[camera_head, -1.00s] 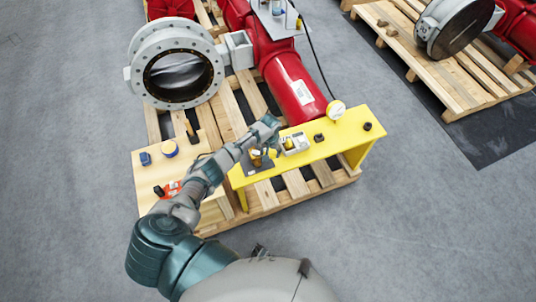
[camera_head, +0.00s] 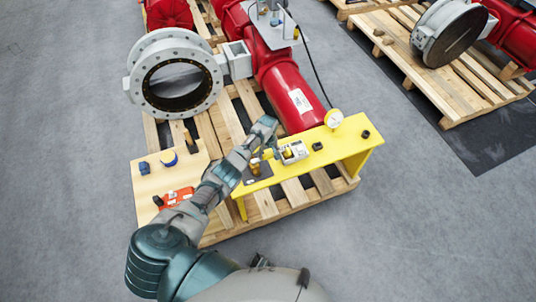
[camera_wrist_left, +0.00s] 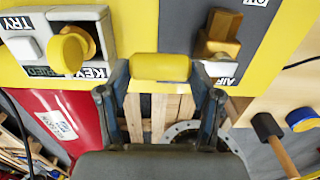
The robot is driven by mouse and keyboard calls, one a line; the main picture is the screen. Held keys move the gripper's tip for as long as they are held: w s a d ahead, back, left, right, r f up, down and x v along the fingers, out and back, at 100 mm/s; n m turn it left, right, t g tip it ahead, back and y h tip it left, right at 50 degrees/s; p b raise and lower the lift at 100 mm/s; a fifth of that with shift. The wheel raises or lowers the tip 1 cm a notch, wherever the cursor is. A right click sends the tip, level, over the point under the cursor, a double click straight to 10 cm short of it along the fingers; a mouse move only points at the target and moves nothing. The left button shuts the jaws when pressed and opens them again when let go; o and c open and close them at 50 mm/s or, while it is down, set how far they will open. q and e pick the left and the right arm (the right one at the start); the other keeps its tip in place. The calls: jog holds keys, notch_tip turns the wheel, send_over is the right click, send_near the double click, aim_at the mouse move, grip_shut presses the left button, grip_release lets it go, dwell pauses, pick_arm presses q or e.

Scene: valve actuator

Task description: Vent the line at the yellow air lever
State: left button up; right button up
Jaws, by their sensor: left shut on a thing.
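The yellow air lever (camera_wrist_left: 160,67) lies between the two fingers of my left gripper (camera_wrist_left: 160,80) in the wrist view, and the gripper is shut on it. A brass valve body (camera_wrist_left: 219,38) sits beside it on a dark plate marked AIR and ON. In the head view, the brass body (camera_head: 255,168) shows at the left end of the yellow bench (camera_head: 345,148). My left gripper (camera_head: 268,150) is over that end, and its fingers are partly hidden by my arm. My right gripper is in neither view.
A white key box (camera_head: 293,153) with a yellow knob stands just right of the lever. A gauge (camera_head: 334,118) is at the bench's back edge. A wooden board (camera_head: 150,186) with small tools is at left. A large flanged valve (camera_head: 176,84) and red actuator (camera_head: 290,90) stand behind.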

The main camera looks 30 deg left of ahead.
aim_at(268, 154)
pick_arm(q)
jog(key=shift+s+d+f, duration=0.3)
jog(key=shift+s+f, duration=0.05)
jog(key=shift+f, duration=0.1)
jog(key=o, duration=1.6)
jog(key=shift+o, duration=0.4)
jog(key=shift+w, duration=0.25)
jog(key=shift+a+r, duration=0.1)
jog(key=shift+w+a+r, duration=0.1)
jog(key=shift+r, duration=0.5)
notch_tip(268, 154, up, 11)
jog(key=shift+f, duration=0.15)
jog(key=shift+c, duration=0.2)
